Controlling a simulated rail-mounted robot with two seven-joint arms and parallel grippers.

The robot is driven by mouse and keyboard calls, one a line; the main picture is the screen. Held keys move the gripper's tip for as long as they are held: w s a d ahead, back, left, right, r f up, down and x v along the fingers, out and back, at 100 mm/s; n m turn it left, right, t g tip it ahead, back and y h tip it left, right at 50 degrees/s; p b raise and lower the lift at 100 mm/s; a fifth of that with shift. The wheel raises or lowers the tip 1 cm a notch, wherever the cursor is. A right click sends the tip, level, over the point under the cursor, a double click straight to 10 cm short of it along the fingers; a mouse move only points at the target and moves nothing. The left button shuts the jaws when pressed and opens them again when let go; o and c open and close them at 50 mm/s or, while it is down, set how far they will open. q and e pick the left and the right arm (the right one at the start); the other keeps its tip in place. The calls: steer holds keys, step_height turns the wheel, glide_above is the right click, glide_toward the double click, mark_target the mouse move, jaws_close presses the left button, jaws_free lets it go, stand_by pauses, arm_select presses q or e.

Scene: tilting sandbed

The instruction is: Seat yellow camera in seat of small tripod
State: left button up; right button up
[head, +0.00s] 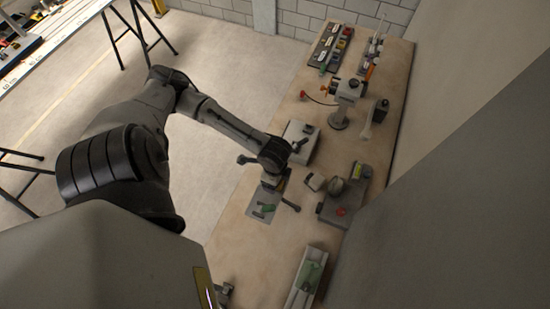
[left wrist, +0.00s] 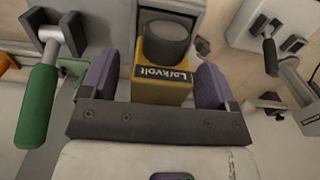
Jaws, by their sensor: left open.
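The yellow camera (left wrist: 163,88), labelled "Larkvolt", stands between the two purple finger pads of my left gripper (left wrist: 155,80) in the left wrist view. Its round dark lens (left wrist: 167,42) points away from the palm. The left jaws are open, and small gaps seem to show beside the camera. In the head view my left gripper (head: 271,172) is low over the near left part of the bench, and the arm hides most of the camera. I cannot make out the small tripod or its seat with certainty.
A green-handled lever (left wrist: 38,105) is left of the fingers in the left wrist view. A grey device (head: 340,205) stands to the right.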

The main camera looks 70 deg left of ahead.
arm_select(q)
steer(key=shift+r, duration=0.5)
step_height(320, 180, up, 13)
stand_by(0.3)
